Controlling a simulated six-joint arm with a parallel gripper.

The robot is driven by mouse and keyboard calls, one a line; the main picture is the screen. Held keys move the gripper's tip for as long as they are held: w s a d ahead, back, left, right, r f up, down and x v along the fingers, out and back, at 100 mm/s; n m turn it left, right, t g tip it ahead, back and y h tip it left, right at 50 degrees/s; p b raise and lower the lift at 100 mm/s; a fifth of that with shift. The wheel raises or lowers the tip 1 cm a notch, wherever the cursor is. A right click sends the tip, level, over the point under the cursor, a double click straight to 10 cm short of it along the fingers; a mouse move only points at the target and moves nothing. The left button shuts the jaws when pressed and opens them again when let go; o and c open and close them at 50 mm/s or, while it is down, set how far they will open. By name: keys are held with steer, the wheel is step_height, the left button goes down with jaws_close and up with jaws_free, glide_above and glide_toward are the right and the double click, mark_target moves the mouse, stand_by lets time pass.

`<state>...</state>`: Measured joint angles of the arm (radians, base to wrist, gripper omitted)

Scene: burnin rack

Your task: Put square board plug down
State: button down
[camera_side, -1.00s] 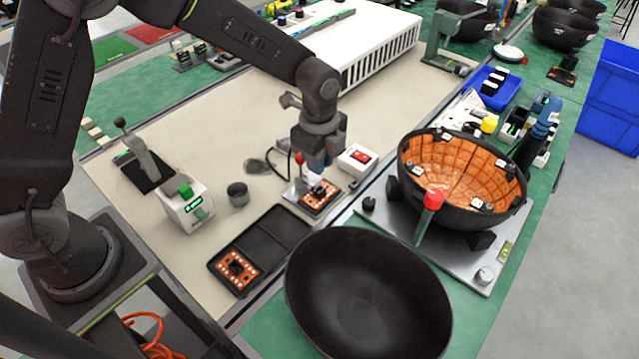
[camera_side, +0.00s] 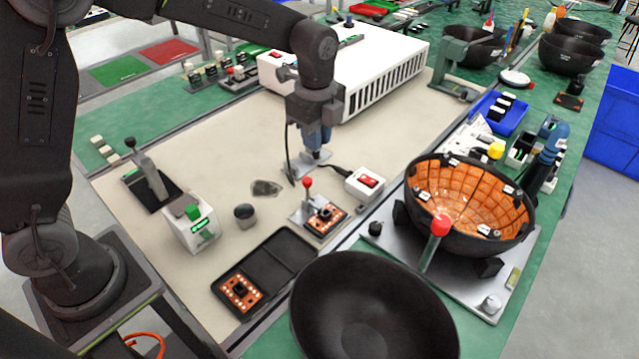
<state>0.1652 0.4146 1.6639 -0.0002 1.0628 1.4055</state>
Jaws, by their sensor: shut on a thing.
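My gripper (camera_side: 313,157) is in the middle of the bench, behind the square board. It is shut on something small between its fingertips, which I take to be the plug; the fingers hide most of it. A dark cable (camera_side: 288,150) hangs beside the gripper's left side, and another runs to the white box with a red switch (camera_side: 366,184). The orange square board (camera_side: 325,215) lies on a small metal fixture with a red-knobbed lever (camera_side: 307,184). The gripper is clear of this board. I cannot tell whether the plug touches the bench.
A black tray (camera_side: 285,250) with a second orange board (camera_side: 239,291) lies in front. A small dark cup (camera_side: 245,215), a white device (camera_side: 190,226) and a dark flat patch (camera_side: 266,188) are to the left. Black bowls (camera_side: 375,310) stand at right.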

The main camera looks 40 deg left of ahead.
steer(key=w+a, duration=0.2)
steer(key=a, duration=1.4)
glide_above(319, 184)
step_height(319, 184, down, 12)
steer(key=shift+f, duration=2.05)
steer(key=shift+f, duration=0.15)
steer(key=shift+f, duration=0.4)
steer(key=c, duration=1.1)
jaws_free()
steer(key=shift+r, duration=0.1)
